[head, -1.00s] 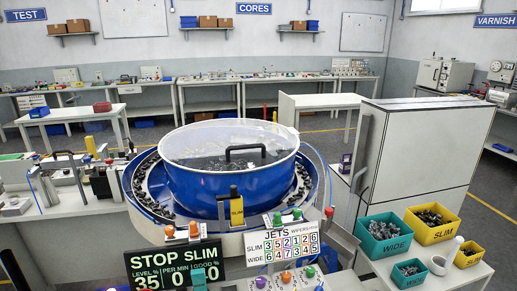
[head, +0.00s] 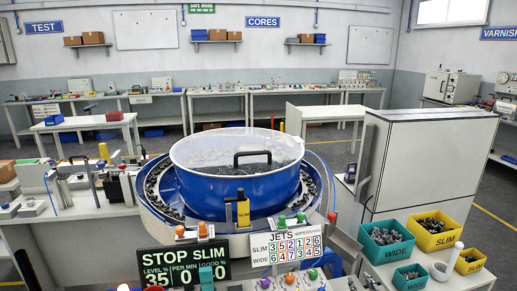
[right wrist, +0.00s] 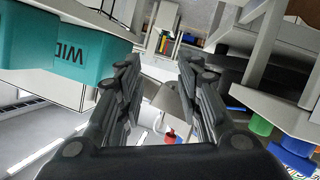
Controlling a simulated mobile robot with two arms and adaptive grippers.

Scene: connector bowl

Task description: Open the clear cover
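The clear cover (head: 215,148) is a round transparent lid lying on the rim of the large blue bowl (head: 235,187). It is closed, with small dark parts showing through it. Its black bar handle (head: 252,157) stands up on the side nearer to me. In the right wrist view my right gripper (right wrist: 160,82) is open, with an empty gap between its two dark fingers. It is beside a teal bin and apart from the cover. The cover is not seen in the wrist view. I cannot make out my left gripper.
A teal WIDE bin (head: 387,240) and a yellow SLIM bin (head: 432,230) stand right of the bowl, before a tall white cabinet (head: 430,165). A yellow SLIM tag (head: 243,213) and the JETS panel (head: 287,246) are in front of the bowl. Space above the cover is clear.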

